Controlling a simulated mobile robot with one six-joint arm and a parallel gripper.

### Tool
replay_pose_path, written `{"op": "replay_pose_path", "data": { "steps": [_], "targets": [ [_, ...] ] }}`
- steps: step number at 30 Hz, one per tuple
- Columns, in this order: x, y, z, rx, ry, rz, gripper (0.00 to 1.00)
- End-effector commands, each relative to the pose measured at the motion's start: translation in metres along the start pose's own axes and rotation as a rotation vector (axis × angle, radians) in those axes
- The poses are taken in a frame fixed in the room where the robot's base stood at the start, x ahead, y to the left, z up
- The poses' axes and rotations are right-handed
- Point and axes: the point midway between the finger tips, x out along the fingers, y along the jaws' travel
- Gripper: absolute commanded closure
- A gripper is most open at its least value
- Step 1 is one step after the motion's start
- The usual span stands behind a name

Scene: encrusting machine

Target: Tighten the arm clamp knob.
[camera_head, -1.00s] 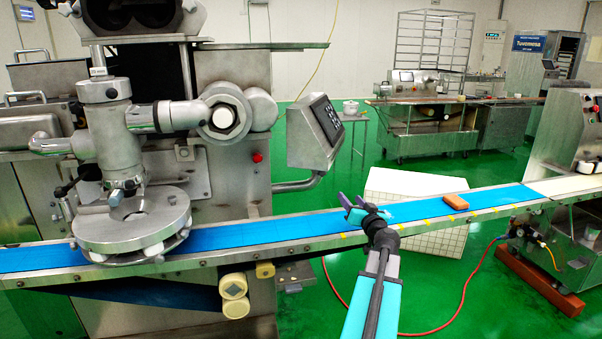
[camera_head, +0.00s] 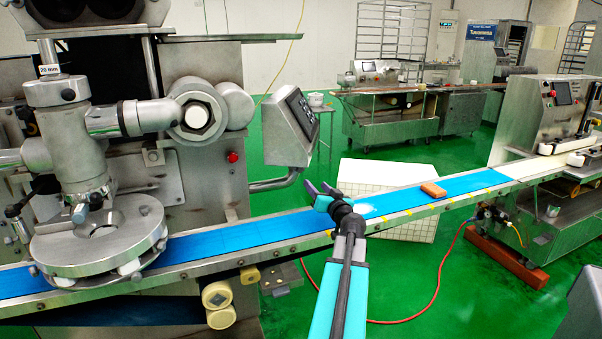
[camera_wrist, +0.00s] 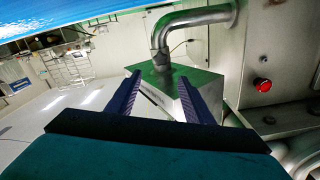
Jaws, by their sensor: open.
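The encrusting machine's steel column and clamp (camera_head: 65,130) stand at the left in the head view, with a horizontal arm running right to a large round end with a white cap (camera_head: 197,117). A small black-handled knob (camera_head: 45,185) sits low on the column, above the round steel disc (camera_head: 100,240). I cannot tell for sure which part is the arm clamp knob. My gripper (camera_head: 321,190) is open and empty over the blue belt, well right of the column. In the wrist view its two dark fingers (camera_wrist: 160,98) are apart, with nothing between them.
The blue conveyor belt (camera_head: 270,230) runs across in front of me, with an orange-brown block (camera_head: 433,190) on it. A control panel (camera_head: 291,127) hangs behind my gripper. A red button (camera_wrist: 262,85) shows on the machine.

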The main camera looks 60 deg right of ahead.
Motion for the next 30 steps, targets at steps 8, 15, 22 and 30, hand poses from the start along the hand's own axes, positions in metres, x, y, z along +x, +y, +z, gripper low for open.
{"op": "replay_pose_path", "data": {
  "steps": [8, 15, 22, 30],
  "targets": [
    [0.018, -0.002, 0.000, 0.001, -0.001, -0.002, 0.53],
    [0.041, -0.002, 0.000, 0.001, -0.002, -0.004, 0.53],
    [0.063, -0.003, 0.000, 0.000, -0.002, -0.004, 0.53],
    [0.089, -0.003, 0.000, 0.001, -0.001, -0.004, 0.53]
  ]
}}
